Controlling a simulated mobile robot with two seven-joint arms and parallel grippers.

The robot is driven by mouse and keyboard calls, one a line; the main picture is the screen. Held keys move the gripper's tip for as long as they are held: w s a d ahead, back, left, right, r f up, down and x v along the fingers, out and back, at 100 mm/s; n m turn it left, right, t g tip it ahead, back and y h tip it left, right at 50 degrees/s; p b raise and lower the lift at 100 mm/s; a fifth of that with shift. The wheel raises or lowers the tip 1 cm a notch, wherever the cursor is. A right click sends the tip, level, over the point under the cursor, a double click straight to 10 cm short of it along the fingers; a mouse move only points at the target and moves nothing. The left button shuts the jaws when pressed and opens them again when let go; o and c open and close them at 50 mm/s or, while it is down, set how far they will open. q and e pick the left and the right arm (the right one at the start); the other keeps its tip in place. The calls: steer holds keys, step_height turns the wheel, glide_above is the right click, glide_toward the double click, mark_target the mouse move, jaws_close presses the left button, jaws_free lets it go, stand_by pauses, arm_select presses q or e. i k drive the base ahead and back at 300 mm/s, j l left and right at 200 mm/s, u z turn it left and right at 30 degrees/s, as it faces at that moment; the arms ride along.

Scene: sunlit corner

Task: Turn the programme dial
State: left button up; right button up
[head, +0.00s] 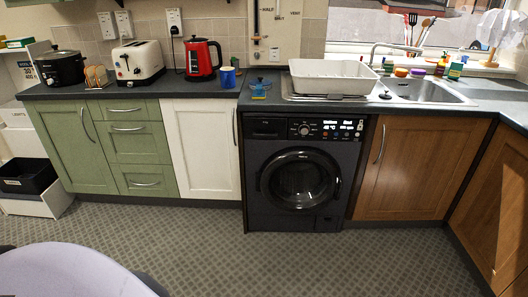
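A black washing machine (254,165) stands under the worktop in the middle of the head view. Its round programme dial (304,130) is on the control panel, left of a lit display (340,127) with small white text. The dial's exact pointer position is too small to tell. The round door (300,180) below the panel is shut. Neither of my grippers is in view, and nothing covers the dial.
The dark worktop (215,88) above carries a red kettle (201,58), a toaster (138,62), a blue mug (227,77) and a white basin (332,77) by the sink (430,92). Shut cupboards flank the machine.

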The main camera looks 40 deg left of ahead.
mark_target(304, 130)
steer(key=i+u, duration=0.1)
steer(key=u, duration=0.25)
steer(key=i+l+u, duration=0.1)
steer(key=u, duration=0.25)
steer(key=i+l+u, duration=0.1)
steer(key=u, duration=0.2)
steer(key=i+l+u, duration=0.25)
steer(key=l, duration=0.15)
steer(key=l+u, duration=0.25)
steer(key=i+l, duration=0.1)
steer(key=l, duration=0.4)
steer(key=i+l+u, duration=0.1)
steer(key=l, duration=0.45)
steer(key=i+l, duration=0.15)
steer(key=l, duration=0.35)
steer(key=u, duration=0.05)
